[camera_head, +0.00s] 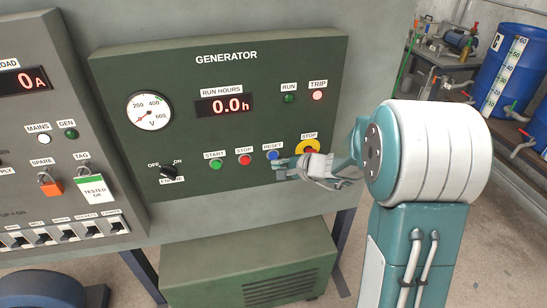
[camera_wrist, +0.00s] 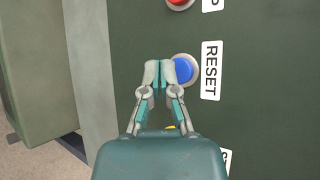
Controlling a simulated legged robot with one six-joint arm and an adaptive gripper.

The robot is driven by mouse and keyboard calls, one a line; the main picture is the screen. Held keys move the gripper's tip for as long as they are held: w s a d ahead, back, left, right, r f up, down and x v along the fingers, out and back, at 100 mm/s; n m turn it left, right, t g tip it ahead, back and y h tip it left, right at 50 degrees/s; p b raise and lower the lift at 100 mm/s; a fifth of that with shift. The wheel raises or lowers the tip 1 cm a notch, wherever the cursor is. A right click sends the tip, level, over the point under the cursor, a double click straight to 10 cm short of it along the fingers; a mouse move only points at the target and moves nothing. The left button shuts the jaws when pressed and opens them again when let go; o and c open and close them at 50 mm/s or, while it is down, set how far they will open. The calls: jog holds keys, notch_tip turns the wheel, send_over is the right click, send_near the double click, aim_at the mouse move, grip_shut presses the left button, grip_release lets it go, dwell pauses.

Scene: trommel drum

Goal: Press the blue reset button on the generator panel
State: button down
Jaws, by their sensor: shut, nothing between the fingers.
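The blue reset button (camera_head: 273,155) sits under its RESET label on the green generator panel (camera_head: 220,75), between the red stop button (camera_head: 245,160) and the yellow-ringed STOP (camera_head: 308,146). In the wrist view the blue button (camera_wrist: 184,69) shows just beyond and right of my fingertips, partly hidden by them. My gripper (camera_head: 280,168) is shut and empty, its tips just below the button in the head view. In the wrist view my gripper (camera_wrist: 158,72) overlaps the button's left edge. I cannot tell whether the tips touch it.
A green start button (camera_head: 215,164) and a black rotary switch (camera_head: 170,172) lie left on the panel. The trip lamp (camera_head: 317,95) glows above. A green box (camera_head: 250,265) stands below the panel. Blue drums (camera_head: 505,65) stand at the far right.

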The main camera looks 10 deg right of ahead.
jog(key=shift+w, duration=0.1)
jog(key=shift+w+r, duration=0.1)
jog(key=shift+w, duration=0.2)
jog(key=shift+w, duration=0.45)
dwell(0.8)
jog(key=shift+s, duration=0.9)
jog(key=shift+s, duration=0.1)
jog(key=s, duration=0.4)
jog(key=shift+s, duration=0.4)
dwell(0.6)
